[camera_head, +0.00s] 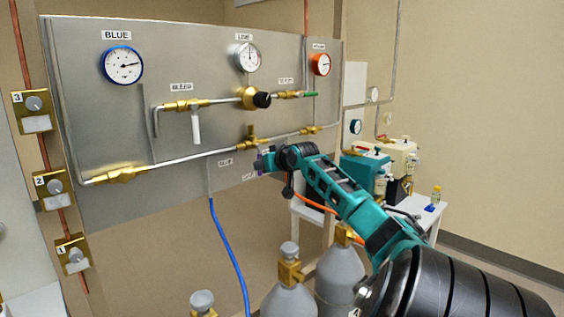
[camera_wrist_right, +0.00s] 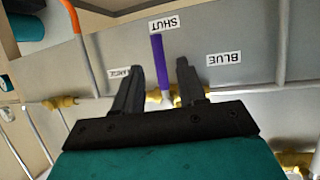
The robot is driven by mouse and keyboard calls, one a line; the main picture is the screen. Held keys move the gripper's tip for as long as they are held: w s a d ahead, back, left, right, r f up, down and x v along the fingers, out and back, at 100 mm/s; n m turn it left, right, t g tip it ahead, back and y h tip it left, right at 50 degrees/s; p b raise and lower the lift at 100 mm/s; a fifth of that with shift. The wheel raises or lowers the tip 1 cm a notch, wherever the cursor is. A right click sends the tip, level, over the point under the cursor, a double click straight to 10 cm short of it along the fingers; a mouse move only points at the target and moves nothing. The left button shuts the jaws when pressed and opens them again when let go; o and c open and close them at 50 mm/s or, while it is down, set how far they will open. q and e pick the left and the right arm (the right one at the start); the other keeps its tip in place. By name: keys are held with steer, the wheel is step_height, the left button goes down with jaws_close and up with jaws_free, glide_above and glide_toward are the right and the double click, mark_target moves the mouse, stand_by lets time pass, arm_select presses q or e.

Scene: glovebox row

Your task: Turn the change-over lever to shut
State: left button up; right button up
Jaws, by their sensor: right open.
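The change-over lever has a purple handle (camera_wrist_right: 158,62), seen in the right wrist view on a brass valve body on the grey panel. Its free end points at the SHUT label (camera_wrist_right: 163,24), away from the BLUE label (camera_wrist_right: 224,59) and the partly covered third label (camera_wrist_right: 118,73). My right gripper (camera_wrist_right: 158,78) is open, with one finger on each side of the handle in the picture and a visible gap on both sides. In the head view my right gripper (camera_head: 267,160) is in front of the panel's lower edge and mostly hides the lever. My left gripper is not in view.
The panel (camera_head: 100,200) carries gauges, pipes and brass fittings. A blue hose (camera_head: 227,245) hangs below it. Grey cylinders (camera_head: 340,270) stand below my right arm. A small white table (camera_head: 300,215) with teal and cream devices is behind the arm.

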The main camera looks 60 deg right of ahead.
steer(key=v, duration=0.9)
steer(key=shift+s+a, duration=0.15)
steer(key=shift+s, duration=0.15)
steer(key=shift+r, duration=0.1)
stand_by(0.4)
steer(key=s+a+f+n+g+y, duration=0.2)
steer(key=a+f+g, duration=0.1)
steer(key=a+f, duration=0.9)
steer(key=s+a+f+n+g+y, duration=0.1)
steer(key=s+a+f+n+g, duration=0.15)
steer(key=a+f, duration=0.85)
steer(key=s+a+f+n+g+y, duration=0.15)
steer(key=s+a, duration=0.25)
steer(key=a, duration=0.5)
steer(key=s+a+f+n+y, duration=0.1)
steer(key=s+a+f, duration=0.25)
steer(key=a, duration=0.45)
steer(key=s+a+f+n+g+y, duration=0.1)
steer(key=s+a, duration=0.4)
steer(key=a, duration=0.4)
steer(key=w+a+f+t+y, duration=0.2)
steer(key=w+f+t, duration=0.5)
steer(key=f, duration=0.2)
steer(key=shift+w+a, duration=0.2)
steer(key=shift+a, duration=0.05)
steer(key=shift+d, duration=0.1)
